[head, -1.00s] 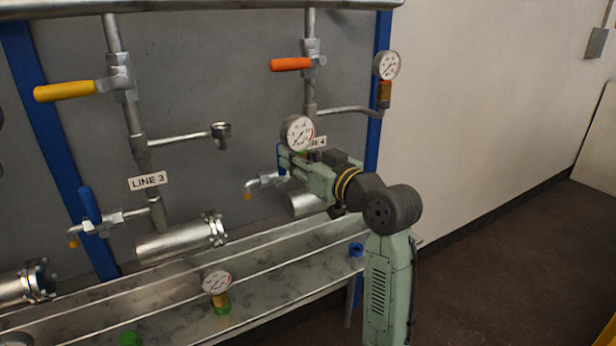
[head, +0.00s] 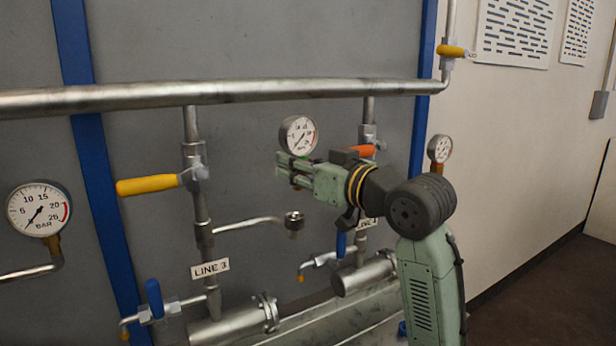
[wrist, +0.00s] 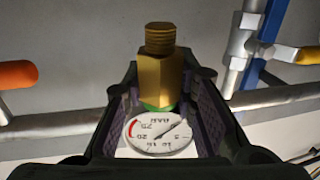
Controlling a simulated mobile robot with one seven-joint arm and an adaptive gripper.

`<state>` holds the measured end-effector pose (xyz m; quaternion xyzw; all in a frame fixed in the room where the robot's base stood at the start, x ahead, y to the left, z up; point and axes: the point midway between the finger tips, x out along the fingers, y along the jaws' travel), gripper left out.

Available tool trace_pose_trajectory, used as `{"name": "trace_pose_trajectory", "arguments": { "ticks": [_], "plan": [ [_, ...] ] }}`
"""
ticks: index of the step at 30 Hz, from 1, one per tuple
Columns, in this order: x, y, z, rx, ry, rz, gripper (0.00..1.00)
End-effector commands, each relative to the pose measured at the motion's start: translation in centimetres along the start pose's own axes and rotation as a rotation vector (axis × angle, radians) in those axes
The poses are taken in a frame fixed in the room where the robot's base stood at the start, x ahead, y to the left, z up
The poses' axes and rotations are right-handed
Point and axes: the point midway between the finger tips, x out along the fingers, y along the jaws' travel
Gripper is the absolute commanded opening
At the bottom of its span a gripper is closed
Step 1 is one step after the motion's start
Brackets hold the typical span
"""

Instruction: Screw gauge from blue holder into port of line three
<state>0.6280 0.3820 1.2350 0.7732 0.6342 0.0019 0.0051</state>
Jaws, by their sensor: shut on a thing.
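My gripper (head: 284,170) is shut on a round white-dial gauge (head: 298,136) and holds it up in front of the wall panel. In the wrist view the gauge (wrist: 160,132) sits between the fingers, with its brass hex and threaded stem (wrist: 160,70) bare and a green band below the hex. The port of line three (head: 294,220) is an empty grey fitting at the end of a side pipe. It appears below the gauge in the head view, clearly apart from it. The LINE 3 label (head: 210,268) is at lower left. A bit of the blue holder (head: 402,328) shows beside my arm.
A yellow valve handle (head: 148,185) sticks out left of line three. A thick horizontal pipe (head: 240,92) runs above. An orange handle (head: 364,150) lies behind my gripper. Other gauges are mounted at left (head: 39,209) and right (head: 440,149).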

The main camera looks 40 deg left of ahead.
Motion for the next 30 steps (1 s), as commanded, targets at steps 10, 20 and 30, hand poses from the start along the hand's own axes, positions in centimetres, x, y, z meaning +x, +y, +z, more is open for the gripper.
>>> {"name": "trace_pose_trajectory", "arguments": {
  "ticks": [10, 20, 30],
  "plan": [
    [0.0, -0.6, -1.1, 0.000, 0.002, -0.006, 0.00],
    [0.0, -0.6, -0.8, 0.005, 0.000, -0.006, 0.00],
    [0.0, -0.6, 2.0, 0.005, 0.000, -0.006, 0.00]
  ]
}}
